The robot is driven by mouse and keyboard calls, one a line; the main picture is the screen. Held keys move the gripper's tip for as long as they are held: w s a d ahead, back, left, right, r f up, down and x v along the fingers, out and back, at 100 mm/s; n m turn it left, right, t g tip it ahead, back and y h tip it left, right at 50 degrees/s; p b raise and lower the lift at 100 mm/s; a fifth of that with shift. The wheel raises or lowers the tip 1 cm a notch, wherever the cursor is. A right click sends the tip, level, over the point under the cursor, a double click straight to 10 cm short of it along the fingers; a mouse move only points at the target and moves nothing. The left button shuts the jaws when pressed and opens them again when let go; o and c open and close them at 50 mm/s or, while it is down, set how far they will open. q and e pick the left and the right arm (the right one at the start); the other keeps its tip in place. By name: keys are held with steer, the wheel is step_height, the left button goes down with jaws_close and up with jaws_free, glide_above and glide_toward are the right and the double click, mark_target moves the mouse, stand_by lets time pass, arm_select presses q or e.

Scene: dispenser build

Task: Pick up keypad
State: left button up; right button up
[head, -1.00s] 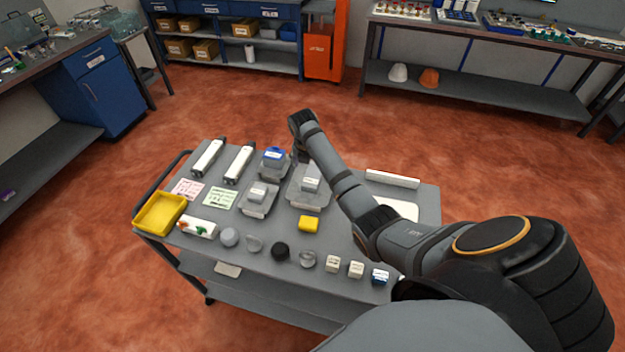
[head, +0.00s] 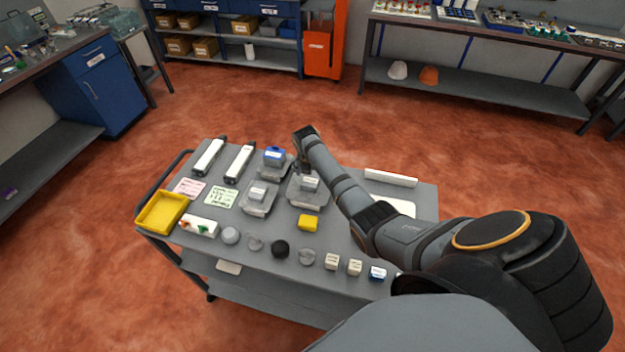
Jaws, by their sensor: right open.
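My right arm reaches across the grey cart from the right. My right gripper (head: 303,170) is small and partly hidden by its own wrist; it points down, open, over the back part of a grey tray. A small white-and-grey block (head: 310,184) sits on that tray, just below and in front of the fingertips. I cannot tell whether they touch. A similar block (head: 258,194) sits on the tray to its left, and a blue-topped block (head: 273,154) stands on a tray behind. I cannot tell for sure which part is the keypad. My left gripper is out of view.
A white bar (head: 391,177) lies at the back right. Floor surrounds the cart.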

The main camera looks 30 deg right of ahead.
stand_by(0.3)
steer(key=c, duration=1.2)
steer(key=shift+c, duration=0.9)
